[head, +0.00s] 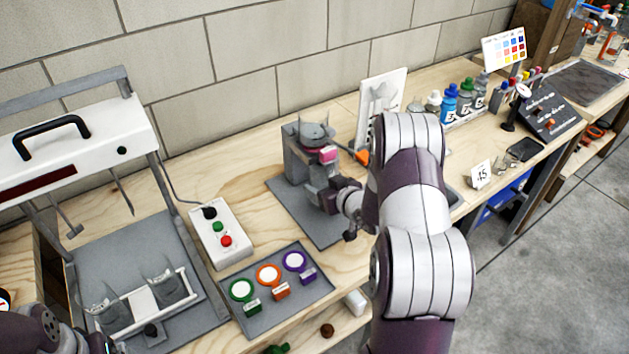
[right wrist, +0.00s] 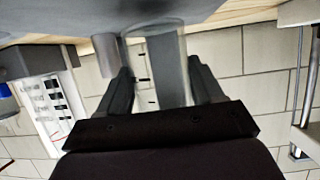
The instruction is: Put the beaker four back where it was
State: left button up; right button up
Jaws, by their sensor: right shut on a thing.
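My right gripper (head: 322,192) is in front of a grey stand (head: 293,160) on a dark grey mat. In the right wrist view its two fingers (right wrist: 163,88) are on either side of a clear, graduated glass beaker (right wrist: 166,62); the gripper is shut on it. I cannot read a number on this beaker. In the head view the held beaker is hard to make out against the stand. Another clear vessel (head: 315,132) shows at the top of the stand. Two clear beakers (head: 164,285) stand in a white holder at lower left. My left gripper's fingers are out of view.
A white button box (head: 222,236) and a tray with green, orange and purple rings (head: 252,322) lie left of the mat. A white upright panel (head: 383,92) and several bottles (head: 450,104) stand behind my right arm. A white framed machine (head: 75,150) fills the left.

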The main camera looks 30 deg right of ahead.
jog(key=x, duration=0.4)
jog(key=shift+w+r, duration=0.3)
jog(key=shift+r, duration=0.05)
jog(key=shift+f, duration=0.3)
jog(key=shift+s, duration=0.1)
